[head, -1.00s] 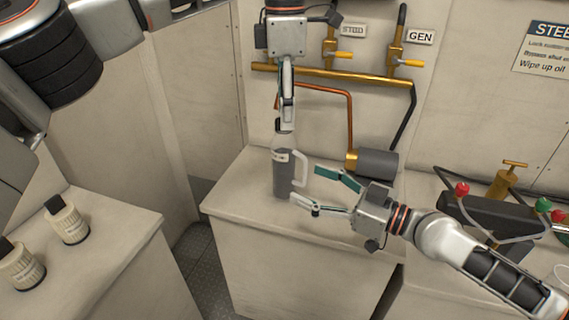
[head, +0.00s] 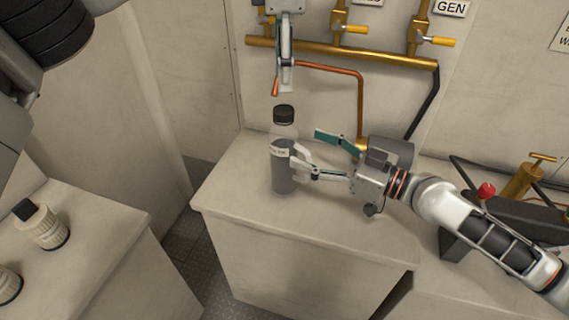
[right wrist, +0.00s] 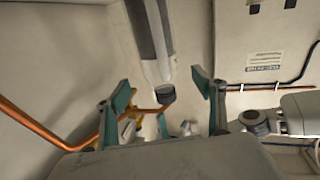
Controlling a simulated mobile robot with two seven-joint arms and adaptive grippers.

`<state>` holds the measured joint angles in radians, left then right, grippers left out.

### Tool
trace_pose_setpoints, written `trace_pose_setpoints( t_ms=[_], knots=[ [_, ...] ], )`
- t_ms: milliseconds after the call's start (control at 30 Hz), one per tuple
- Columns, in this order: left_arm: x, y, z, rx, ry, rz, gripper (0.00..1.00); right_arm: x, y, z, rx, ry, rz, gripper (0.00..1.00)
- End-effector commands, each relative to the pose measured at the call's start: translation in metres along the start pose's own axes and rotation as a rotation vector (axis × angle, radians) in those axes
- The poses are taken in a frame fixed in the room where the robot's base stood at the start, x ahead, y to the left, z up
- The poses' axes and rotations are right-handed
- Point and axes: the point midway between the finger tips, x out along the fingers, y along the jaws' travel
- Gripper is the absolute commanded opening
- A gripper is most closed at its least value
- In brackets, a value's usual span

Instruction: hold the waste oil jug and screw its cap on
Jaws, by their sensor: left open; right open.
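The waste oil jug (head: 283,180) stands upright on the counter, grey below and clear towards the top, with a pale handle (head: 301,155) on its right side. A black cap (head: 284,113) sits on its neck; I cannot tell how tight it is. My left gripper (head: 285,88) is open and empty, pointing down just above the cap. My right gripper (head: 308,152) is open, to the right of the jug; its lower finger overlaps the handle in the head view, and contact is unclear. The right wrist view shows the right gripper (right wrist: 162,98) with its fingers spread.
The counter (head: 310,235) has free room in front of the jug. Brass pipework (head: 340,62) crosses the wall. A cream canister (head: 42,228) stands on the left counter.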

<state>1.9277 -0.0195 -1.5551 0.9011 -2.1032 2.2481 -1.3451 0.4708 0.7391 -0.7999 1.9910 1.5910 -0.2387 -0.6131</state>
Motion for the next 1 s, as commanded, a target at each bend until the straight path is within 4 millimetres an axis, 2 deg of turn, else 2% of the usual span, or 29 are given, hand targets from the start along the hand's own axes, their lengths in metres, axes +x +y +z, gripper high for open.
trace_pose_setpoints(
  t_ms=[500,700,967,1000],
  knots=[
    [0.0,0.0,0.0,0.0,0.0,0.0,0.44,0.064,0.0,-0.001,0.001,0.003,0.001,0.68],
    [0.0,0.0,0.0,0.0,0.0,0.0,0.44,0.075,0.0,0.0,-0.001,0.0,0.001,0.68],
    [0.0,0.0,0.0,0.0,0.0,0.0,0.44,0.076,0.0,0.0,-0.001,-0.001,0.001,0.68],
    [0.0,0.0,0.0,0.0,0.0,0.0,0.44,0.076,0.0,0.0,-0.001,-0.001,0.001,0.66]
  ],
)
